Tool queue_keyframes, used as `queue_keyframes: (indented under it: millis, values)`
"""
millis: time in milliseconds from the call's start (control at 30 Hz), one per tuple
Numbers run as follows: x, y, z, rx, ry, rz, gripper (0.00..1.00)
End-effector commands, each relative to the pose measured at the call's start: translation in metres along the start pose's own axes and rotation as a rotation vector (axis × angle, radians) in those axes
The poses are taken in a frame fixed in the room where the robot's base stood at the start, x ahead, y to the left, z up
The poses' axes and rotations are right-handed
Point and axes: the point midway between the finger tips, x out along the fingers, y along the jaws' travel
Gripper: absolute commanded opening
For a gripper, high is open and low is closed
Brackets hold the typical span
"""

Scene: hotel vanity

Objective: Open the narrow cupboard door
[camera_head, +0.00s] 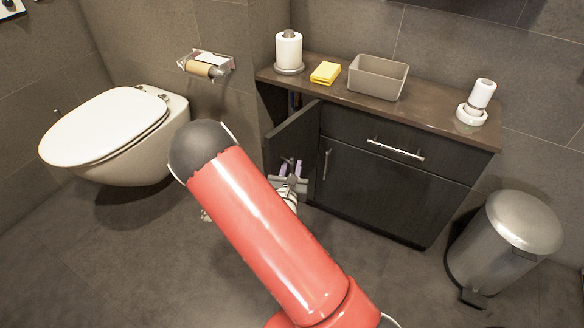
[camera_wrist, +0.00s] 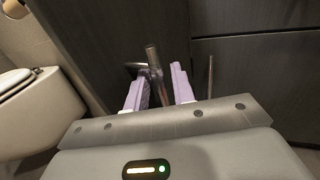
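The narrow cupboard door (camera_head: 292,136) is dark and stands partly open, swung out at the left end of the vanity cabinet. In the wrist view the door (camera_wrist: 105,45) fills the upper left, and its metal handle (camera_wrist: 153,60) rises between my fingers. My gripper (camera_head: 291,168) is at the lower part of the door in the head view. In the wrist view my gripper (camera_wrist: 159,88) has its two lilac fingers apart, one on each side of the handle, with some space visible. Contact with the handle cannot be clearly told.
The wider cupboard door (camera_head: 375,190) beside it is shut, with a drawer (camera_head: 400,145) above. A toilet (camera_head: 115,140) stands to the left and a metal bin (camera_head: 505,240) to the right. The countertop (camera_head: 430,100) holds a paper roll, yellow cloth and grey box. Floor in front is clear.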

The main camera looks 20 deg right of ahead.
Motion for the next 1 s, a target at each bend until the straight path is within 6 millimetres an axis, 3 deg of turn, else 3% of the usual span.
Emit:
queue_keyframes:
  millis: [500,1000]
  values:
    - [-0.070,-0.001,-0.001,0.000,0.000,-0.003,0.25]
    - [-0.076,-0.002,0.000,0.000,0.000,-0.004,0.25]
